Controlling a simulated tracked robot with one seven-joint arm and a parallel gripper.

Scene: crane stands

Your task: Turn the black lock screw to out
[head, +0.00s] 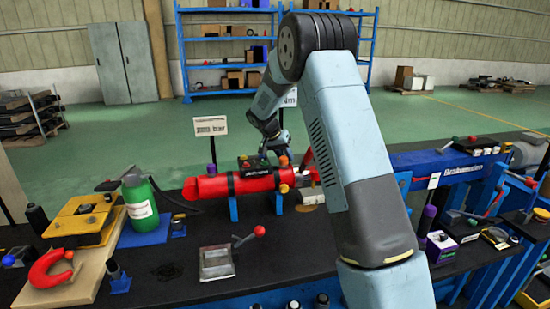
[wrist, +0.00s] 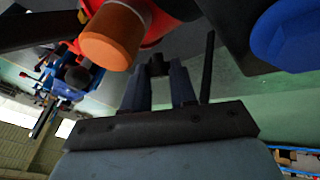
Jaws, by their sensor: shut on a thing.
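The red cylinder (head: 225,184) with black bands lies level on blue stands on the dark bench. My gripper (head: 281,153) is at its right end, close to an orange knob. In the wrist view the two dark fingers of my gripper (wrist: 160,78) are shut on a small black piece, the black lock screw (wrist: 158,65). An orange knob (wrist: 112,38) is just left of the fingers, with red body behind it. In the head view the lock screw is hidden by my gripper, and its turn position cannot be read.
A thin black rod (wrist: 208,68) stands right of the fingers, and a blue rounded part (wrist: 287,35) is at upper right. A green bottle (head: 139,200) and a metal vise block with a red-knobbed lever (head: 216,262) stand on the bench. A white sign (head: 210,126) rises behind the cylinder.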

